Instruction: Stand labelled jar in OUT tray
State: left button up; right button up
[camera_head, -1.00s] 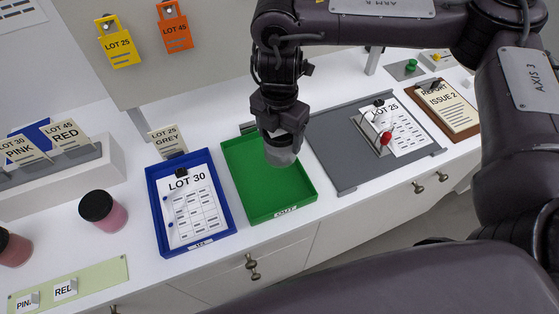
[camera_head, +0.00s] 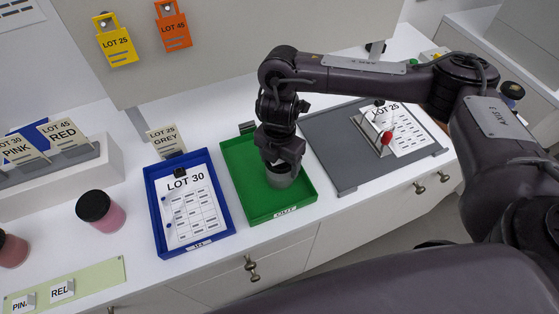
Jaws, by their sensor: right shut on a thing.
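A grey jar (camera_head: 283,178) is in the green OUT tray (camera_head: 245,205), toward its right side, and looks upright. My right gripper (camera_head: 281,163) points down and is shut on the top of the jar. The gripper covers most of the jar's top, and I see no label on the side facing me. I cannot tell for sure whether the jar's base touches the tray floor. My left gripper is not in view.
A blue tray (camera_head: 160,241) with a LOT 30 sheet stands left of the green tray. A grey board (camera_head: 334,165) with a red-knobbed clamp (camera_head: 386,138) lies to the right. A pink jar (camera_head: 101,211) and a red one (camera_head: 11,249) stand at left.

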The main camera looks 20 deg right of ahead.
jog(key=shift+f, duration=0.15)
jog(key=o, duration=1.1)
jog(key=shift+r, duration=0.5)
notch_tip(320, 180, up, 11)
jog(key=shift+r, duration=0.2)
jog(key=shift+s, duration=0.1)
